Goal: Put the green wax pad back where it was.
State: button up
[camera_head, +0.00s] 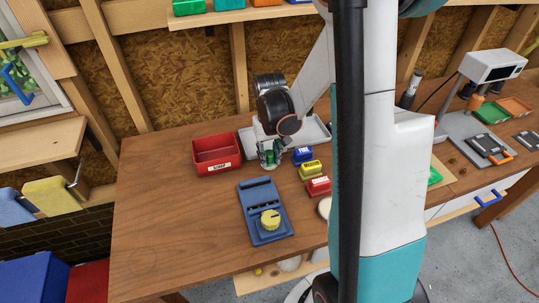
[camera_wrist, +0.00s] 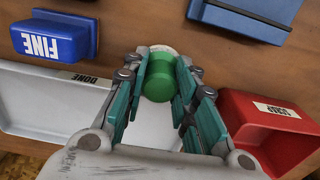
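The green wax pad shows in the wrist view as a green cylindrical grip (camera_wrist: 158,78) with a pale round edge at its far end. It sits between the teal-padded fingers of my gripper (camera_wrist: 162,72), which look closed against its sides. In the head view my gripper (camera_head: 269,157) points down over the workbench, between the red bin and the blue block, at the front edge of the grey tray. The pad is mostly hidden by the fingers there. I cannot tell whether it touches the bench.
A red bin (camera_head: 216,164) stands left of my gripper, and a grey tray (camera_head: 316,131) labelled DONE lies behind it. Blue (camera_head: 302,155), yellow (camera_head: 310,170) and red (camera_head: 318,187) blocks sit to the right. The bench's left is clear.

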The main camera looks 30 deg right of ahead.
aim_at(269, 153)
jog(key=o, duration=0.4)
notch_tip(269, 153, up, 12)
jog(key=p, duration=0.3)
jog(key=shift+r+p, duration=0.15)
jog(key=shift+p, duration=0.25)
